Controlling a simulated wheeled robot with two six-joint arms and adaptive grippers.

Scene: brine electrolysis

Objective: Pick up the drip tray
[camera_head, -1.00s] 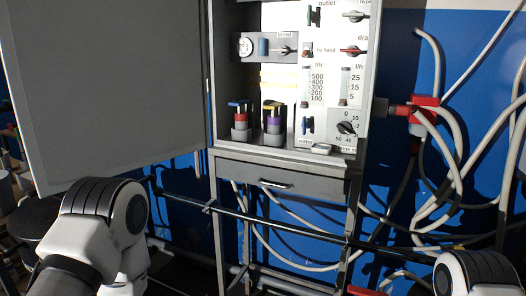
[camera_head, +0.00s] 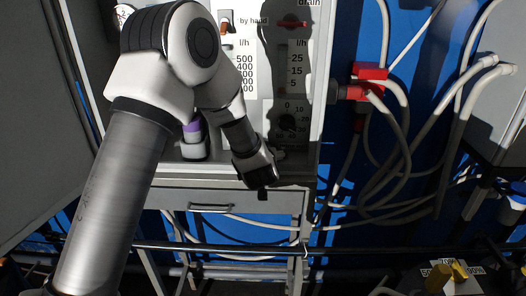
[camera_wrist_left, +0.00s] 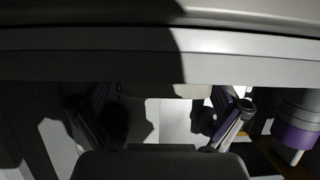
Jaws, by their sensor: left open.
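My left gripper (camera_head: 263,188) is in front of the cabinet's lower right shelf, by its front edge. In the left wrist view its two fingers (camera_wrist_left: 162,118) are spread apart with nothing clamped between them. A small pale thing beside the gripper on the shelf (camera_head: 281,154) may be the drip tray; the gripper mostly hides it. In the left wrist view a grey rounded block (camera_wrist_left: 150,89) shows between the fingers, against the shelf edge, and may be the same tray. I cannot tell whether the fingers touch it. My right gripper is out of view.
A purple-banded bottle (camera_head: 193,140) stands on the shelf left of the gripper and shows close in the wrist view (camera_wrist_left: 296,135). A drawer (camera_head: 215,201) is below. A dial (camera_head: 288,124) is behind the gripper. Red plugs (camera_head: 369,72) and hanging cables are at right.

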